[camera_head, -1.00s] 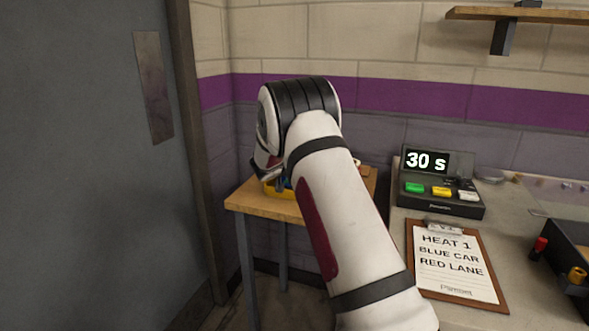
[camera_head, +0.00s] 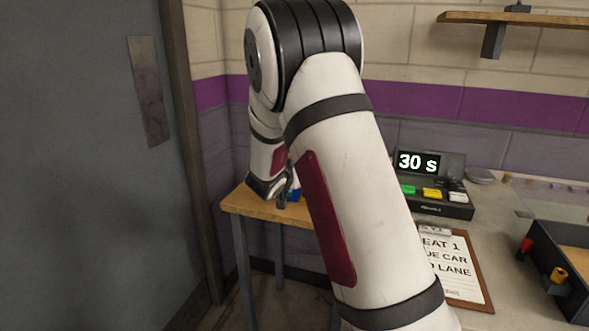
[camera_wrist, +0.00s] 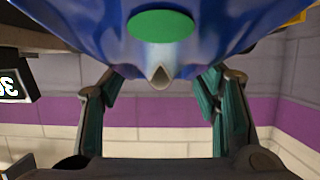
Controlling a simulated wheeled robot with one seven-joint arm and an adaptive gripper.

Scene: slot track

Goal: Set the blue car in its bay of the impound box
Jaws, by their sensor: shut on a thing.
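The blue car (camera_wrist: 190,45) fills the top of the wrist view, very close, with a green disc on it. My gripper (camera_wrist: 162,85) has a finger on each side of the car and is shut on it. In the head view a small blue part of the car (camera_head: 293,195) shows beside my gripper (camera_head: 283,198), over the small wooden table. The impound box cannot be made out in the head view, where my arm covers most of the table top. A yellow piece (camera_wrist: 295,17) shows at the top right of the wrist view; I cannot tell what it belongs to.
The small wooden table (camera_head: 245,203) stands in the corner by the grey door (camera_head: 80,150). The counter to the right holds a timer (camera_head: 430,185) reading 30 s, a clipboard (camera_head: 465,275) and a dark tray (camera_head: 560,255). A shelf (camera_head: 530,24) hangs above.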

